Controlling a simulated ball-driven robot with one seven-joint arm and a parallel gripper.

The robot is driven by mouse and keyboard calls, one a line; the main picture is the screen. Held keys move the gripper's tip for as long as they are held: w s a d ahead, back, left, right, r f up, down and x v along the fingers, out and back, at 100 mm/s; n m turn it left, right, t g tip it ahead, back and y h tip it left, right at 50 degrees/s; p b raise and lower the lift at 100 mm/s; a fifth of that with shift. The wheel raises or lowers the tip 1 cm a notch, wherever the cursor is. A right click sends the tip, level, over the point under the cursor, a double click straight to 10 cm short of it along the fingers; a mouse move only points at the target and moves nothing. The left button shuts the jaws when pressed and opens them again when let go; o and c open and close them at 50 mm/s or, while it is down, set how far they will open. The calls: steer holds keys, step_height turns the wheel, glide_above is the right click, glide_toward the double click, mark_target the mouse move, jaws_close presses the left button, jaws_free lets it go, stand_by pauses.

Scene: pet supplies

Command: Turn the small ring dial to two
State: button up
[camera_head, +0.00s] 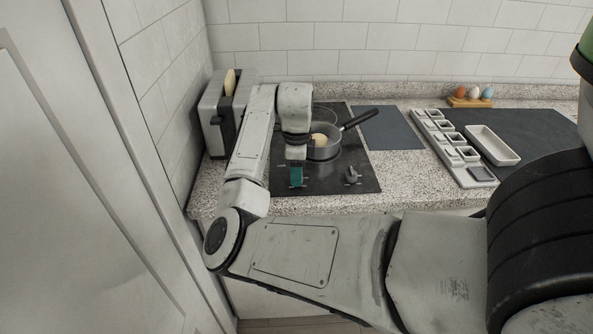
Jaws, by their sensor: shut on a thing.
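My gripper (297,182) points down at the front left of the black stove top (328,184). Its jaws are shut on a dial there, which they and the teal fingers almost wholly hide, so its setting cannot be read. A second grey dial (352,175) stands free at the front right of the stove top. A saucepan (326,152) with a black handle and something pale yellow inside stands on the stove top behind the gripper. A ring outline shows behind the pan. Dial markings are too small to read.
A toaster (213,118) with bread stands left, close to my arm and the wall. A dark mat (387,128), a divided white tray (453,146), a white dish (491,145) and a wooden holder (470,103) with eggs are to the right.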

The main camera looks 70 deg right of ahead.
steer(key=m, duration=0.6)
steer(key=shift+b, duration=0.35)
steer(key=m+b, duration=0.1)
steer(key=m, duration=0.5)
steer(key=shift+m, duration=0.4)
steer(key=shift+r, duration=0.1)
steer(key=shift+w, duration=0.1)
steer(key=o, duration=1)
step_height(320, 180, up, 11)
steer(key=shift+f+b, duration=0.15)
steer(key=shift+b, duration=0.3)
